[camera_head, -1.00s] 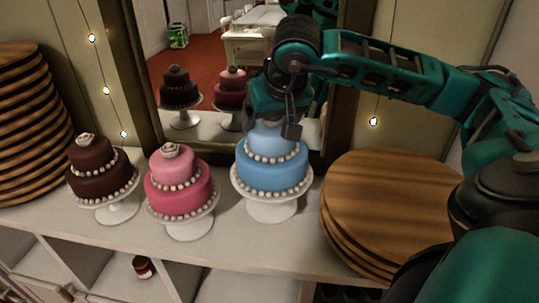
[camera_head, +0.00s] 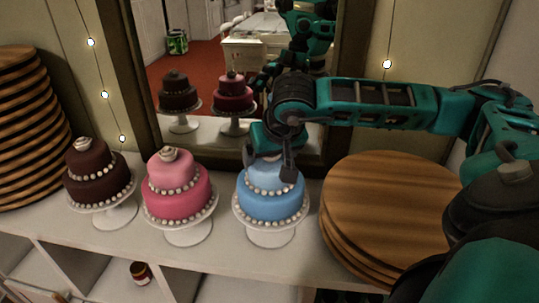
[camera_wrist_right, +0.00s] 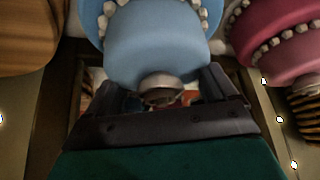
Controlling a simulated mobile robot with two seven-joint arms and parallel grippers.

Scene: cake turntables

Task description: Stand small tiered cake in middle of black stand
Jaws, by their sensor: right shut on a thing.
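The blue two-tier cake (camera_head: 270,206) sits upright on a white stand (camera_head: 272,237) with a beaded rim. My right gripper (camera_head: 270,160) is over its upper tier, shut on the top of the cake. In the right wrist view the blue cake (camera_wrist_right: 157,42) lies between my right gripper's fingers (camera_wrist_right: 160,92), with a greyish knob at its top. Whether the stand's foot touches the counter is hard to tell. A pink cake (camera_head: 178,203) and a dark brown cake (camera_head: 98,186) stand to the left on white stands. No black stand is clearly visible. My left gripper is not seen.
Round wooden boards (camera_head: 390,205) are stacked at the right, close to the blue cake. Another board stack (camera_head: 30,130) stands at the far left. A mirror (camera_head: 215,80) is behind the cakes. The white counter (camera_head: 220,262) has a narrow free strip in front, with open cubbies below.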

